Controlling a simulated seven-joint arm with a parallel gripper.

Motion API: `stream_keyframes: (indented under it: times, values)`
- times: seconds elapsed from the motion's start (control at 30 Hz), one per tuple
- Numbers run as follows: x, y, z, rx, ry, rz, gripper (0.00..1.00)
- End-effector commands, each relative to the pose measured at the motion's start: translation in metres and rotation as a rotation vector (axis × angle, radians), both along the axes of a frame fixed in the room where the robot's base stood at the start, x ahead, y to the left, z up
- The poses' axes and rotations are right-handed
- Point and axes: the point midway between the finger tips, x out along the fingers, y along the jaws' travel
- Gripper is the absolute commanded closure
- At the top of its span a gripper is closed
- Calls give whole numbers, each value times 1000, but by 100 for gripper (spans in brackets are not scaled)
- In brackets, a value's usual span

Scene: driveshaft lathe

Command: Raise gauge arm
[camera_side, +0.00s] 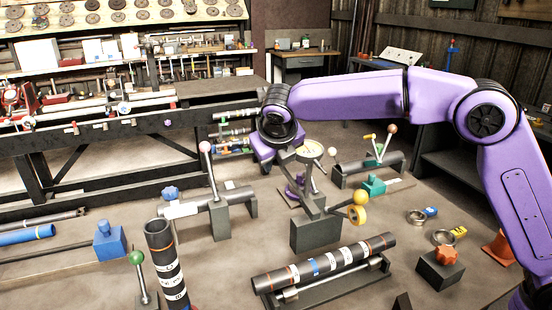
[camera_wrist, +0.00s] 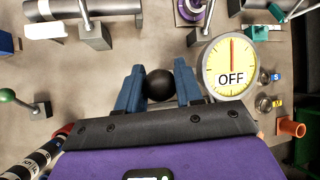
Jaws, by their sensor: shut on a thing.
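The gauge has a round yellow dial (camera_wrist: 231,66) that reads OFF with a red needle pointing up in the wrist view. In the side view the dial (camera_side: 310,149) sits at the top of a grey arm on a dark block (camera_side: 315,232). My gripper (camera_wrist: 158,88) has its two blue fingers closed around a black ball knob (camera_wrist: 159,84), just left of the dial. In the side view my purple gripper (camera_side: 280,155) is beside the dial, and its fingertips and the black knob are mostly hidden.
Levers with a pink knob (camera_side: 205,147) and a green knob (camera_side: 136,258) stand to the left. A striped shaft (camera_side: 325,262) lies on a stand in front. An upright striped tube (camera_side: 165,262) stands front left.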

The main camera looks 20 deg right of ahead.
Motion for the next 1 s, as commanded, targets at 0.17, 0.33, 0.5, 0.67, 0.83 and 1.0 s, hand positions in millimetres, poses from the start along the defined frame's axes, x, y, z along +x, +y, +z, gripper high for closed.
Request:
stream_keyframes:
  times: [0.17, 0.33, 0.5, 0.67, 0.83, 1.0]
  values:
    - [3, -3, 2, 0, -8, -5, 56]
    - [2, -2, 1, -1, -4, -3, 56]
    - [0, -1, 2, 0, -3, -2, 56]
    - [-10, 3, 16, 1, -4, -1, 56]
    - [-29, 10, 43, 4, -6, 2, 56]
    - [-50, 17, 72, 4, -6, 0, 56]
